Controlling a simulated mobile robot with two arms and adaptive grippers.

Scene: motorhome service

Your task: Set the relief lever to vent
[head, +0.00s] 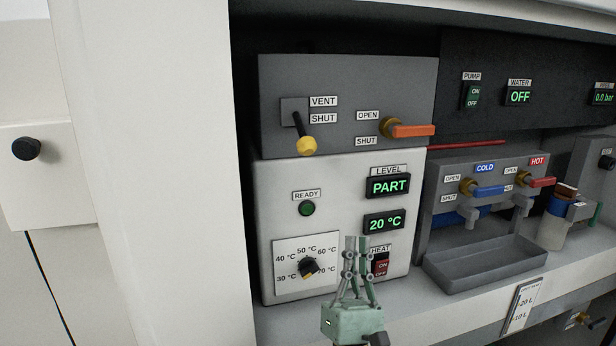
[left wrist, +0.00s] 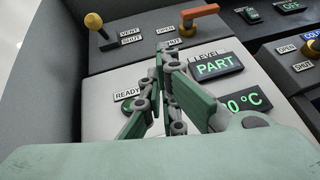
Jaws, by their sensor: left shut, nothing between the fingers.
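The relief lever (head: 305,144) has a dark stem and a yellow knob and stands out from the grey upper panel, left of the VENT and SHUT labels. In the head view its knob hangs below the SHUT label; in the left wrist view the yellow knob (left wrist: 93,20) appears above its pivot. Its exact setting is hard to tell from these angles. My left gripper (head: 357,243) is shut and empty, in front of the white lower panel, below and right of the lever and apart from it. Its fingers (left wrist: 165,52) point up toward the panels. My right gripper is not in view.
An orange-handled valve (head: 412,131) stands out right of the lever. The white panel (head: 280,215) carries displays, a temperature dial (head: 308,267) and a heat switch (head: 380,264). A grey tray (head: 480,268) with taps is at right. A pale wall (head: 150,170) borders the left.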

